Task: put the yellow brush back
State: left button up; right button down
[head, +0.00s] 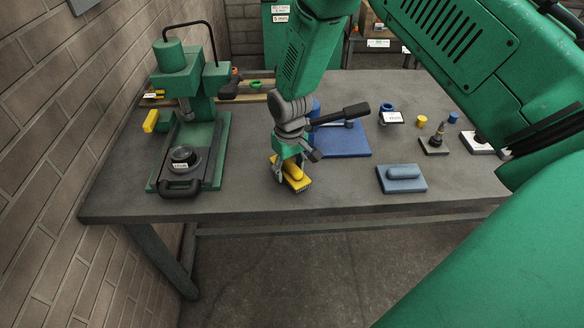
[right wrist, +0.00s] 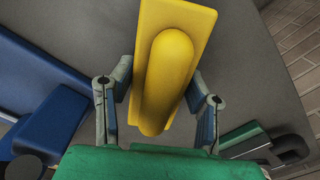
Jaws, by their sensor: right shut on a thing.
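The yellow brush (head: 294,176) is in the middle of the table, near its front edge, in the head view. My right gripper (head: 290,172) is over it from above, shut on the brush. In the right wrist view the yellow brush (right wrist: 172,70) lies between the two fingers (right wrist: 160,105), its raised rounded grip pointing towards the gripper's base. I cannot tell whether the brush touches the table. My left gripper does not show in either view.
A green press (head: 190,110) stands at the left. A blue board (head: 345,142) lies behind the gripper, and a blue-grey block with a raised grip (head: 401,179) lies to the right. Small parts (head: 437,140) stand at the far right.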

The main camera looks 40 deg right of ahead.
jog(key=shift+a+r, duration=0.1)
jog(key=shift+a, duration=0.15)
jog(key=shift+d+f, duration=0.25)
jog(key=shift+d, duration=0.05)
jog(key=shift+d+f+b, duration=0.25)
jog(key=shift+f+b, duration=0.1)
jog(key=shift+f, duration=0.2)
jog(key=shift+a+r, duration=0.2)
jog(key=shift+a, duration=0.85)
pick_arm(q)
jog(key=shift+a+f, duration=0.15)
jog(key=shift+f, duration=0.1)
pick_arm(e)
jog(key=shift+d, duration=0.1)
jog(key=shift+d, duration=0.1)
jog(key=c, duration=0.8)
grip_release()
jog(key=shift+d+f, duration=0.1)
jog(key=o, duration=0.8)
jog(key=shift+a, duration=0.25)
